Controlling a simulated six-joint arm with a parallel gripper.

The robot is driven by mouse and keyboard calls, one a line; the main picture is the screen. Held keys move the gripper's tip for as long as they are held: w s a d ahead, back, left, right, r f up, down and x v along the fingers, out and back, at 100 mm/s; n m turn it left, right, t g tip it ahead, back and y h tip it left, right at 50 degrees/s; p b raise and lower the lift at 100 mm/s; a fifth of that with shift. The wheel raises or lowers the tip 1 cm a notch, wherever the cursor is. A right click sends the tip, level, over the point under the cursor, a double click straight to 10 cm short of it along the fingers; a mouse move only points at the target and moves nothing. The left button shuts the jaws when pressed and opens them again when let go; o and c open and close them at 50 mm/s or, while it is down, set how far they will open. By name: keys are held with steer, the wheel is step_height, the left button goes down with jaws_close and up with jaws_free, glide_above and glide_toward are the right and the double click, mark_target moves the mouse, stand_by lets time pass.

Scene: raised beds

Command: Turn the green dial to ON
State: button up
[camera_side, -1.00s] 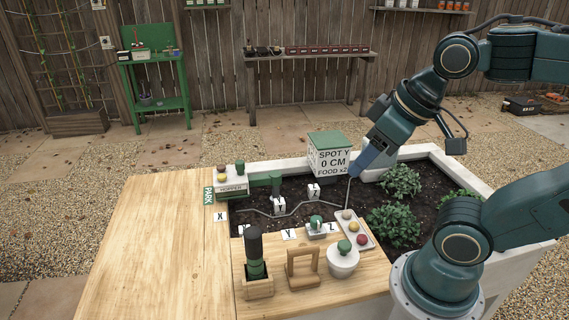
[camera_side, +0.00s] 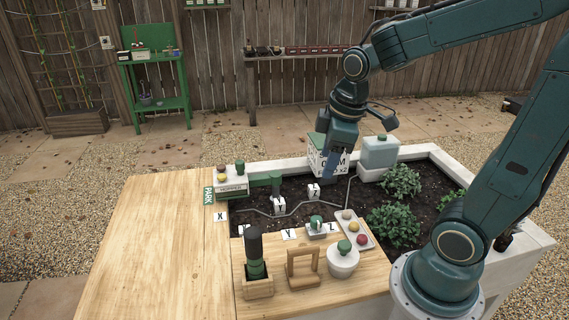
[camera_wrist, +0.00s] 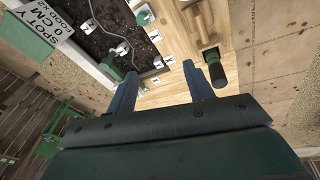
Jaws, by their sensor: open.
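The green dial (camera_side: 316,221) sits on a small grey-white box at the front edge of the soil bed, between the letter tags and the tray of coloured balls. In the wrist view the dial (camera_wrist: 143,18) shows small near the top; its ON marking is too small to read. My gripper (camera_side: 328,180) is above the bed, behind the dial in the side view and apart from it. In the wrist view both fingers of my gripper (camera_wrist: 159,70) are spread with nothing between them.
A sign box (camera_side: 318,150) and a pale tank (camera_side: 380,152) stand at the back of the bed. A thin wire (camera_side: 295,208) crosses the soil.

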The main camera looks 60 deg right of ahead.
mark_target(316, 219)
steer(key=w+d+f+n+g, duration=0.2)
steer(key=w+d+f+n, duration=0.2)
steer(key=f, duration=0.6)
steer(key=shift+w+d+n, duration=0.2)
steer(key=shift+d+n, duration=0.3)
steer(key=shift+d, duration=0.7)
steer(key=shift+f, duration=0.2)
steer(key=shift+w+d+f, duration=0.1)
steer(key=shift+f, duration=3.3)
steer(key=shift+w+f, duration=0.1)
steer(key=shift+f, duration=3.25)
steer(key=c, duration=1)
